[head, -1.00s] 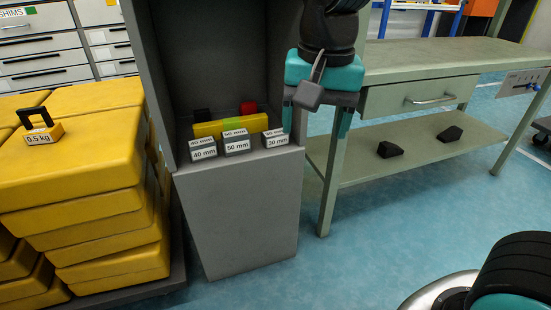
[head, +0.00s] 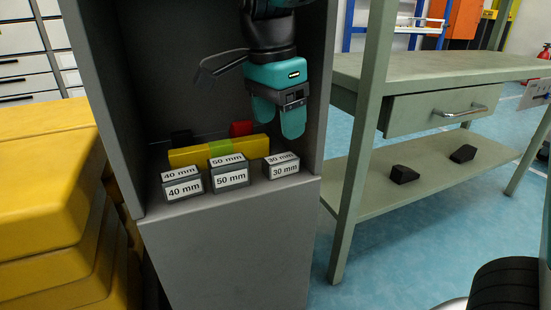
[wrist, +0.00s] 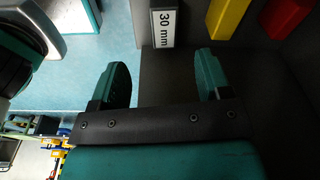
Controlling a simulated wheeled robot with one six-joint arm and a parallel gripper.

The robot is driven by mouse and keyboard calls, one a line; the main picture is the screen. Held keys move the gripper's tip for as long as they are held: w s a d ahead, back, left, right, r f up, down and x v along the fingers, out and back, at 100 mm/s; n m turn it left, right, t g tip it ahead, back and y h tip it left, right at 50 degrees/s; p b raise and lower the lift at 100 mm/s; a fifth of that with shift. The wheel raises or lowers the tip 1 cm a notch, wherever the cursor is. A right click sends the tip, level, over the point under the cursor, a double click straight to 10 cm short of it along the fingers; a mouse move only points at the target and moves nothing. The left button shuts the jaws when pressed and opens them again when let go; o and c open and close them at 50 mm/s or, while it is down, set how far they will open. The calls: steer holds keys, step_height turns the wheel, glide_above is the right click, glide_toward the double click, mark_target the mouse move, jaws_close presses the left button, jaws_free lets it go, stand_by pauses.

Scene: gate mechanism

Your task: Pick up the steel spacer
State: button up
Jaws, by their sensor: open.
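Three grey spacer blocks with white labels stand in a row at the front of the grey cabinet's shelf: 40 mm (head: 182,185), 50 mm (head: 230,174) and 30 mm (head: 281,167). My gripper (head: 278,118) is open and empty, pointing down inside the cabinet, above and slightly behind the 30 mm block. In the wrist view, my gripper (wrist: 163,80) has its two teal fingers apart with nothing between them. The 30 mm block's label (wrist: 166,25) lies beyond the fingers, near the top edge.
Cabinet side walls (head: 103,105) enclose the shelf. Yellow stacked weights (head: 45,180) stand left; a green workbench (head: 440,67) stands right.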

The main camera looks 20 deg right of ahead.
mark_target(281, 158)
steer(key=shift+w+f, duration=0.1)
steer(key=shift+w, duration=0.2)
steer(key=shift+w+f+b, duration=0.1)
steer(key=shift+f+b, duration=0.25)
steer(key=shift+b, duration=0.05)
steer(key=shift+d+f+b, duration=0.2)
steer(key=shift+f+b, duration=0.65)
steer(key=shift+f, duration=0.15)
steer(key=f+b, duration=0.5)
steer(key=shift+d, duration=0.2)
steer(key=shift+r, duration=0.15)
jaws_close()
steer(key=shift+r, duration=0.1)
